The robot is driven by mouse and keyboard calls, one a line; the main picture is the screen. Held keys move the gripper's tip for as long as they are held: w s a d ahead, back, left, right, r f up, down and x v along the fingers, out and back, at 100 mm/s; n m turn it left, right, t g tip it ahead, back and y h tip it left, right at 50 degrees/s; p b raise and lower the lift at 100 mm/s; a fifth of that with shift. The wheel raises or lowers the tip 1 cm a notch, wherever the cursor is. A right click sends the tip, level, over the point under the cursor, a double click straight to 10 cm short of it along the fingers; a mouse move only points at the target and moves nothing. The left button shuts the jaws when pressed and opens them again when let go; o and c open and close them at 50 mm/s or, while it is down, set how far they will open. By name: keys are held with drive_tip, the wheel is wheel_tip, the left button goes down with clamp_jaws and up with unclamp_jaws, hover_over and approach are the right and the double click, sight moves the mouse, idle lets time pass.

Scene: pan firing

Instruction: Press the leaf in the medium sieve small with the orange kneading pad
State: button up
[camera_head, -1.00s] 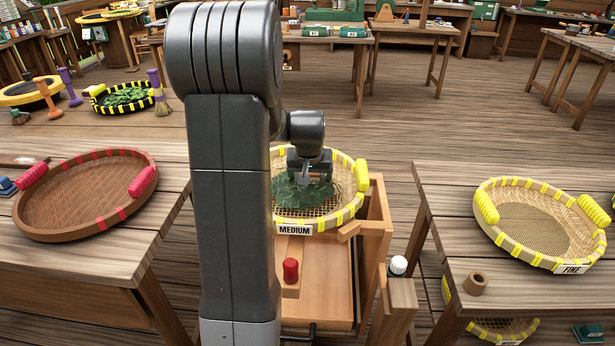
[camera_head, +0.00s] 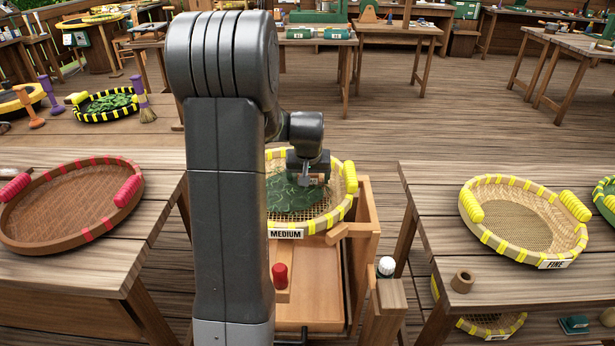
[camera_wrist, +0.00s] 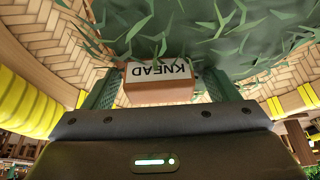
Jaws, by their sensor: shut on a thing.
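The medium sieve (camera_head: 343,213) is a round woven basket with yellow rim bands and a "MEDIUM" label, on a wooden stand in the middle. The dark green leaf (camera_head: 288,197) lies in it as a spread heap; my arm hides part of the sieve. My gripper (camera_head: 310,178) is over the right part of the leaf. In the wrist view my gripper (camera_wrist: 163,78) is shut on the orange-brown kneading pad (camera_wrist: 160,90), marked "KNEAD". The leaf (camera_wrist: 200,30) shows right at the pad's far edge; whether they touch I cannot tell.
A red-banded tray (camera_head: 85,232) sits on the left table. The fine sieve (camera_head: 487,238) and a brown ring (camera_head: 462,281) are on the right table.

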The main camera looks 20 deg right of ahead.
sight(296, 201)
drive_tip(key=shift+s+a, duration=0.15)
drive_tip(key=shift+s, duration=0.4)
drive_tip(key=shift+s+a, duration=0.15)
drive_tip(key=shift+s, duration=0.35)
drive_tip(key=shift+f, duration=0.1)
drive_tip(key=shift+s+a+f+b, duration=0.15)
drive_tip(key=shift+s+b, duration=0.15)
drive_tip(key=shift+s, duration=0.35)
drive_tip(key=shift+s+a+r+b, duration=0.15)
drive_tip(key=shift+s+b, duration=0.15)
drive_tip(key=shift+s, duration=0.35)
drive_tip(key=shift+f, duration=0.1)
drive_tip(key=shift+a, duration=0.15)
drive_tip(key=shift+s+a, duration=0.25)
drive_tip(key=shift+a, duration=0.9)
drive_tip(key=shift+a+r, duration=0.2)
drive_tip(key=shift+a, duration=0.95)
